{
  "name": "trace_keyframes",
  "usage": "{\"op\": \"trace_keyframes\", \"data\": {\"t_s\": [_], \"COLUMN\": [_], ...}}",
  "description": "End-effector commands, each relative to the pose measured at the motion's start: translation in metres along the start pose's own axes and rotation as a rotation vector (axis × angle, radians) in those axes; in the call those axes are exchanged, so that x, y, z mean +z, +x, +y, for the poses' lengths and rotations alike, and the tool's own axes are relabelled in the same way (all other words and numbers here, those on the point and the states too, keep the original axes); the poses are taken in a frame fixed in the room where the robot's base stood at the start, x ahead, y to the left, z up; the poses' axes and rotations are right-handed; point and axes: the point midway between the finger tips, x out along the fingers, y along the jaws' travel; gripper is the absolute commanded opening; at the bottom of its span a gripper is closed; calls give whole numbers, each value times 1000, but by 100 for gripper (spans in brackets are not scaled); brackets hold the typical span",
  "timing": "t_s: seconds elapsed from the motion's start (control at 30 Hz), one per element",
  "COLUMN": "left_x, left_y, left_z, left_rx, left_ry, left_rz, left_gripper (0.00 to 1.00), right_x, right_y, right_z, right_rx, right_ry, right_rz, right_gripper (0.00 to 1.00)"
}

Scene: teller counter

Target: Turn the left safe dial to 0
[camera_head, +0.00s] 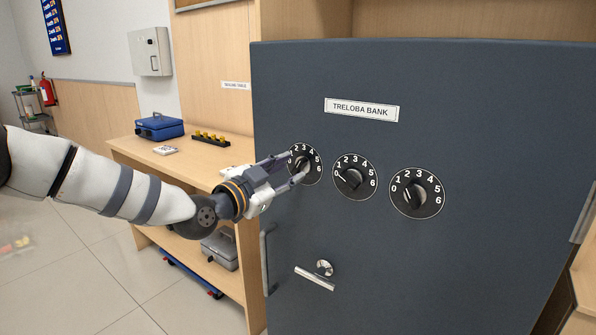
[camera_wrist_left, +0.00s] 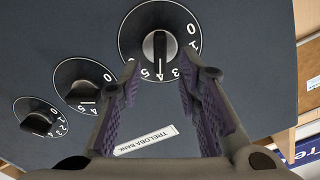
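The left safe dial (camera_head: 311,178) is a round black dial numbered 0 to 6 on the dark blue safe door. In the left wrist view it is the largest dial (camera_wrist_left: 132,38), seen turned over. The white line on its knob (camera_wrist_left: 158,48) points at about 4. My left gripper (camera_head: 298,168) is in front of this dial and partly hides it in the head view. Its fingers (camera_wrist_left: 160,76) are open and empty, with the tips spread either side just short of the knob. I cannot tell any contact. My right gripper is not in view.
The middle dial (camera_head: 354,178) and right dial (camera_head: 417,193) sit to the right on the same door (camera_head: 480,130). A lever handle (camera_head: 315,278) is below. A wooden counter (camera_head: 190,170) with a blue cash box (camera_head: 159,127) stands left, behind my arm.

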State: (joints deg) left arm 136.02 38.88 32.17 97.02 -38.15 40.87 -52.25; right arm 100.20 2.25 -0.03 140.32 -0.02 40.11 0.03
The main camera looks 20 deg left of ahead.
Motion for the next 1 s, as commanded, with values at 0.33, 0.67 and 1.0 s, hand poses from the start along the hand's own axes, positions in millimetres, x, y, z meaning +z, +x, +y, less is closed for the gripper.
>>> {"op": "trace_keyframes", "data": {"t_s": [0.33,0.67,1.0], "left_x": [0,-1,-1], "left_y": [38,38,37], "left_z": [0,0,0], "left_rx": [1,0,0], "left_ry": [-2,-2,-20], "left_rz": [0,1,0], "left_gripper": [32,0,0], "right_x": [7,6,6], "right_y": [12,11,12], "right_z": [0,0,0], "right_rx": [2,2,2], "right_ry": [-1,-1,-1], "right_rz": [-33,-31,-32], "right_gripper": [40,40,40]}}
